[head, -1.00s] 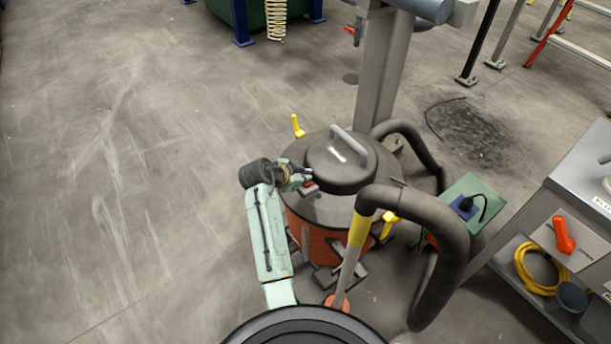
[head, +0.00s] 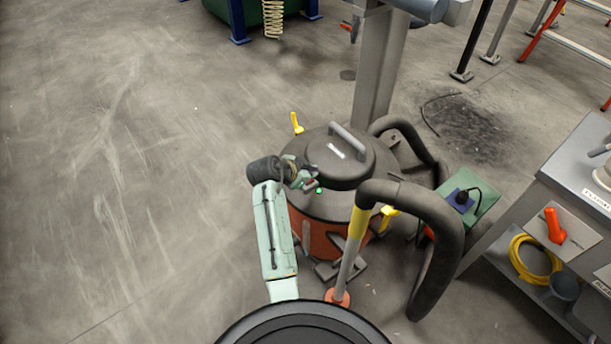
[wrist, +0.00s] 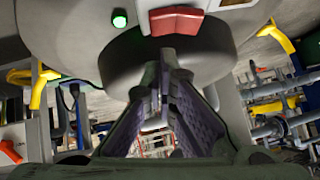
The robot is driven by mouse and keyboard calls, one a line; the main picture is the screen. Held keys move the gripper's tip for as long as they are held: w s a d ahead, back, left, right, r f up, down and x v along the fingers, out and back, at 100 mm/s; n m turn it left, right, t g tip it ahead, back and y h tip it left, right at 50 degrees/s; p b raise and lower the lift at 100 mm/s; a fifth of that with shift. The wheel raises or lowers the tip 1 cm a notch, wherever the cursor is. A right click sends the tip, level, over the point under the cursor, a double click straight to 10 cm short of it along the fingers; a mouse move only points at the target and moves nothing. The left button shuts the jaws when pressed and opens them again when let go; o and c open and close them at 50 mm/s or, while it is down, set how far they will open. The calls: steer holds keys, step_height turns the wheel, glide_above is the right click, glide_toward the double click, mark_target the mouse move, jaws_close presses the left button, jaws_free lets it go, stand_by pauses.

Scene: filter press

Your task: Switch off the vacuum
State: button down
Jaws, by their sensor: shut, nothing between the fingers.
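The vacuum (head: 345,150) is a round drum with a dark grey lid, a grey carry handle and an orange-red tank. In the wrist view its red switch (wrist: 175,20) sits on the vacuum's dark housing beside a lit green lamp (wrist: 120,18). The lamp also shows in the head view (head: 319,191). My gripper (head: 312,177) is shut and empty at the left front of the lid. In the wrist view its fingertips (wrist: 166,60) point toward the red switch, just below it in the picture. I cannot tell whether they touch it.
A thick black hose (head: 440,220) with a yellow-collared wand (head: 357,222) stands right of the vacuum. A green box with a black plug (head: 480,200) is behind it. A grey cabinet with a red handle (head: 555,226) is at the right. The left floor is clear.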

steer(key=d+b+v, duration=0.1)
steer(key=b+v, duration=0.1)
steer(key=v, duration=0.9)
steer(key=shift+r, duration=0.3)
steer(key=shift+s+a+b, duration=0.1)
steer(key=shift+a+b, duration=0.05)
steer(key=shift+b, duration=0.2)
steer(key=b, duration=0.3)
steer(key=shift+w+a+r+m+t, duration=0.1)
steer(key=shift+w+a+m+t, duration=0.05)
steer(key=shift+w+m+t, duration=0.2)
steer(key=shift+r+b, duration=0.2)
steer(key=shift+b, duration=0.1)
steer(key=p+x, duration=0.1)
steer(key=x, duration=0.9)
steer(key=shift+w+f+p, duration=0.1)
steer(key=shift+w+p, duration=0.05)
steer(key=shift+p, duration=0.25)
steer(key=f, duration=0.2)
steer(key=a+f, duration=0.1)
steer(key=shift+w, duration=0.4)
steer(key=shift+w+f+p, duration=0.1)
steer(key=shift+f+p, duration=0.2)
steer(key=shift+f, duration=0.05)
